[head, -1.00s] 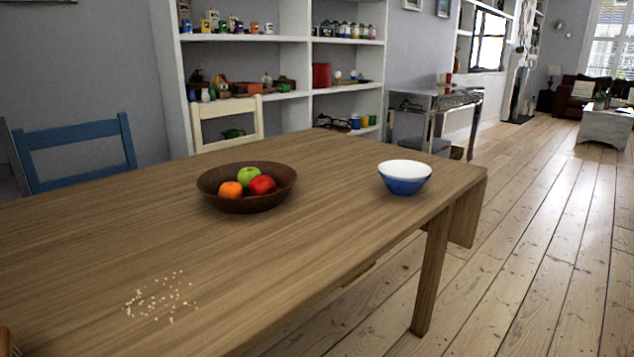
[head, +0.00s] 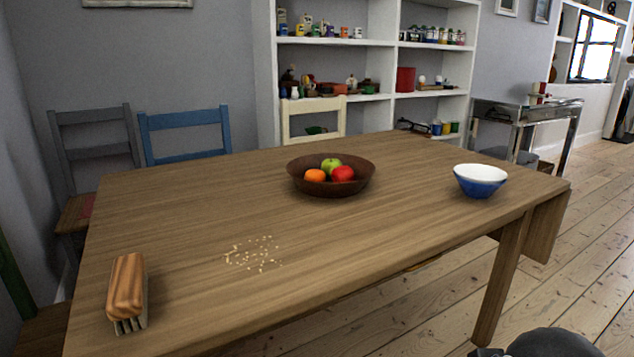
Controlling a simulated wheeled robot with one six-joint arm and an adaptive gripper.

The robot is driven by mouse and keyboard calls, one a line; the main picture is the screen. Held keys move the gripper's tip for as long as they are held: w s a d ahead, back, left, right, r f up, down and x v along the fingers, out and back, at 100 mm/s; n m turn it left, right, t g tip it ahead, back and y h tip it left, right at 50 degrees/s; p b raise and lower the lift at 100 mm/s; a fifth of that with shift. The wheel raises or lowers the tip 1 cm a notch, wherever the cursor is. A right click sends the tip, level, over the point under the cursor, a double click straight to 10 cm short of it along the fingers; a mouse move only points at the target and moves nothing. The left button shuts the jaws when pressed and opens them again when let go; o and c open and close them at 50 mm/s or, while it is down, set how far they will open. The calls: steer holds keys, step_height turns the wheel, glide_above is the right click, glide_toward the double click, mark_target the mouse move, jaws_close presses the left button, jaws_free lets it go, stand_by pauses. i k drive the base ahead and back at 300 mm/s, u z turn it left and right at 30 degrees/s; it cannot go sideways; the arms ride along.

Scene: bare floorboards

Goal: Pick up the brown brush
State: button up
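The brown brush (head: 127,290) lies on the wooden table (head: 230,200) near its front left corner, in the head view. It has a striped wooden back on top and pale bristles below. Nothing touches it. A dark grey rounded part, seemingly of my own arm, shows at the bottom right edge, well to the right of the brush and off the table. My gripper's fingers cannot be seen.
Crumbs (head: 254,254) lie right of the brush. A brown bowl of fruit (head: 300,176) and a blue and white bowl (head: 480,186) stand farther back. Chairs (head: 185,120) line the far side, with shelves (head: 385,45) behind. Floor (head: 560,270) is open at right.

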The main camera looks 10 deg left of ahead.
mark_target(125, 304)
steer(key=z, duration=0.35)
steer(key=k, duration=0.1)
steer(key=u, duration=2.05)
